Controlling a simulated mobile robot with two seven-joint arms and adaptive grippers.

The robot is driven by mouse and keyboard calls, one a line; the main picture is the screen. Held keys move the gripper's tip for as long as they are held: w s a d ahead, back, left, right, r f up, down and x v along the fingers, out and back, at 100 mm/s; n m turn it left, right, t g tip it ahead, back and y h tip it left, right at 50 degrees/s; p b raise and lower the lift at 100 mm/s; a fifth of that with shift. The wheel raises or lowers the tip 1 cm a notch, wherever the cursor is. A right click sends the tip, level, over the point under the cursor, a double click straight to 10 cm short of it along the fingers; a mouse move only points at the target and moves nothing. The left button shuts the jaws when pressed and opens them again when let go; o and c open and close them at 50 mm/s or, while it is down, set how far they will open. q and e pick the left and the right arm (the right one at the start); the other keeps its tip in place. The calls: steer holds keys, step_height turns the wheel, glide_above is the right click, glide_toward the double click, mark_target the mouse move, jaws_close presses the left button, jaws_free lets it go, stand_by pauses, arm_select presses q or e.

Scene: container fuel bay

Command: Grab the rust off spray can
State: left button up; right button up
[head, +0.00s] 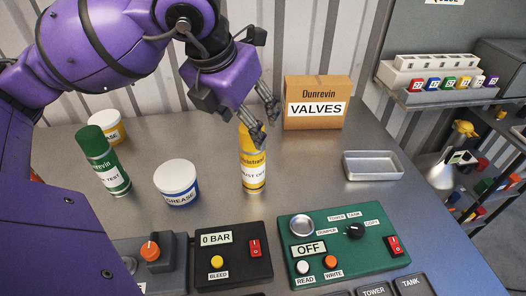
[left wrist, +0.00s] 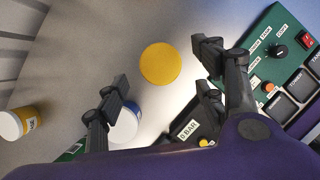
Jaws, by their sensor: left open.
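The rust off spray can (head: 253,176) is yellow with a white label reading "UST OFF" and stands upright on the grey bench. My left gripper (head: 265,121) is open and empty at the can's upper end, covering part of its top in the head view. In the left wrist view the can shows from above as a round yellow top (left wrist: 160,64). It lies between the spread fingers of my left gripper (left wrist: 160,78), with no visible contact. My right gripper is not in view.
A white grease tub (head: 177,184) and a green spray can (head: 103,160) stand left of the can. A Dunrevin valves box (head: 316,103) is behind right, an empty metal tray (head: 373,166) to the right. Black (head: 232,255) and green (head: 340,245) control panels lie in front.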

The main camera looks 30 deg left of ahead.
mark_target(253, 159)
arm_select(q)
steer(key=shift+f, duration=0.9)
steer(key=x, duration=0.5)
steer(key=shift+f, duration=0.15)
steer(key=shift+c, duration=0.3)
steer(key=shift+w, duration=0.1)
jaws_close()
